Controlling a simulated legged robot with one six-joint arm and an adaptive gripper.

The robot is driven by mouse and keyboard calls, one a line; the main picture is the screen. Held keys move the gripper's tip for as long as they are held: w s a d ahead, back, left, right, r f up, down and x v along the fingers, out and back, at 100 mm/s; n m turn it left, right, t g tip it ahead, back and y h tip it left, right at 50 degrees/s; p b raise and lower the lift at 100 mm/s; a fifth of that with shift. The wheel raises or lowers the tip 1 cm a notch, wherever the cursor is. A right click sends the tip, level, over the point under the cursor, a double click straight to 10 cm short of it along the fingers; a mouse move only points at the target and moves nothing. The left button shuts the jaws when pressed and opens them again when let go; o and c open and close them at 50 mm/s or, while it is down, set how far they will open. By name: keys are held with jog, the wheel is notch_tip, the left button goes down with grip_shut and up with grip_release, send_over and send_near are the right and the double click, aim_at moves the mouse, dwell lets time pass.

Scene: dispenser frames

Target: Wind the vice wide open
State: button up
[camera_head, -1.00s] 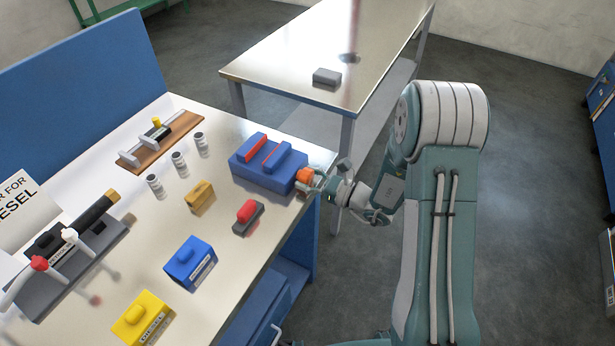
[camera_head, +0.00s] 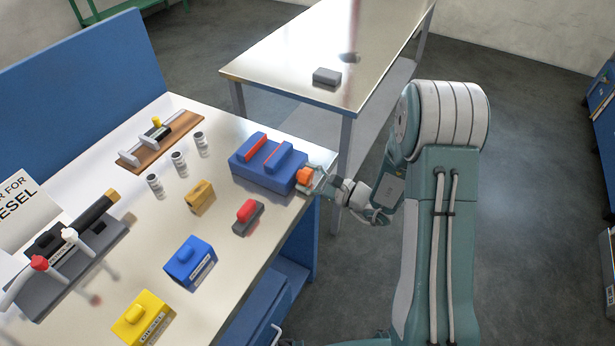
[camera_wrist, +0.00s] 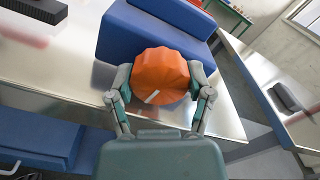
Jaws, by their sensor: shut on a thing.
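The blue vice (camera_head: 262,178) stands at the right corner of the workbench, with two raised jaws that have red facings and a gap between them. Its orange knob (camera_head: 304,175) is on the side facing my arm. My gripper (camera_head: 312,181) is at the knob, its fingers on either side of it. In the wrist view the orange fluted knob (camera_wrist: 160,75) sits between the two fingers of my gripper (camera_wrist: 160,92), with a short white mark low on its face. The blue vice body (camera_wrist: 125,40) is behind it.
On the bench (camera_head: 222,235) are a red-topped block (camera_head: 248,212), a tan block (camera_head: 200,196), a blue box (camera_head: 190,262), a yellow box (camera_head: 143,318) and several small canisters (camera_head: 179,163). A second metal table (camera_head: 300,60) with a grey block (camera_head: 327,76) stands behind.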

jog(key=shift+n, duration=0.3)
jog(key=o, duration=1.1)
jog(key=shift+a, duration=0.1)
jog(key=shift+o, duration=0.2)
jog(key=shift+f, duration=0.1)
jog(key=shift+s+d, duration=0.2)
jog(key=shift+d, duration=0.1)
jog(key=v, duration=1.1)
jog(key=shift+d, duration=0.15)
